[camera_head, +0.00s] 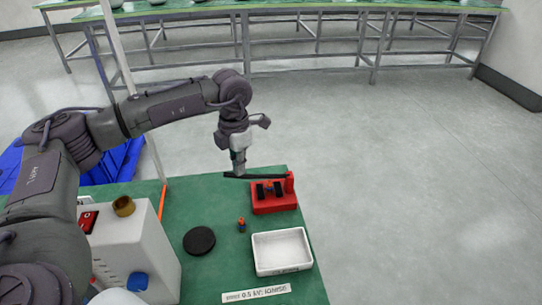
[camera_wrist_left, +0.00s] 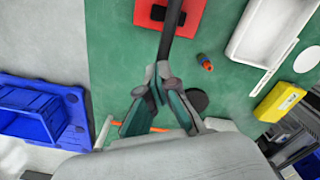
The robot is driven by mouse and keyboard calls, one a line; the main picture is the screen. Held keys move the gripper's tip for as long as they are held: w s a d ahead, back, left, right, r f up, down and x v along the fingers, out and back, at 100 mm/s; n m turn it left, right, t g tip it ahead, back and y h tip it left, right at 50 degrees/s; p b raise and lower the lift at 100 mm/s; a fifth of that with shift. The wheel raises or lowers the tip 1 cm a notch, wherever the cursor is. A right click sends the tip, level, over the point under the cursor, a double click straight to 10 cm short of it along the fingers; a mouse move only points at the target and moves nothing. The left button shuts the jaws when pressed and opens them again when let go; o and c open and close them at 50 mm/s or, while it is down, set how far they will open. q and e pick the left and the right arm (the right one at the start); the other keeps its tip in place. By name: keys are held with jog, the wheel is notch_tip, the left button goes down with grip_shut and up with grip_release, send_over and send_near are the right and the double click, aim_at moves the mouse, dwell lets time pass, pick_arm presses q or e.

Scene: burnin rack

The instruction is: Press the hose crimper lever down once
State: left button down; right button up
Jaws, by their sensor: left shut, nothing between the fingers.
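The hose crimper (camera_head: 274,205) is a red block on the green table, with black parts on its top. Its long black lever (camera_head: 258,176) runs left from a red post at its right side and looks about level, above the base. In the left wrist view the red base (camera_wrist_left: 194,20) is at the top and the lever (camera_wrist_left: 170,35) points down the picture. My left gripper (camera_head: 238,174) points down with its fingers shut and empty, at the lever's free end. In the left wrist view its fingertips (camera_wrist_left: 160,72) overlap that end; I cannot tell if they touch.
A white tray (camera_head: 255,256), a small orange and blue part (camera_head: 241,225) and a black disc (camera_head: 199,240) lie on the table. A white box (camera_head: 155,240) with a red switch stands at left. Blue bins (camera_wrist_left: 40,112) lie beyond the table edge. A yellow box (camera_wrist_left: 279,101) shows in the wrist view.

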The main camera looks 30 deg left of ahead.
pick_arm(q)
notch_tip(320, 180, up, 16)
jog(key=p, duration=1)
jog(key=shift+r+p, duration=0.25)
jog(key=shift+p, duration=0.1)
dwell(0.6)
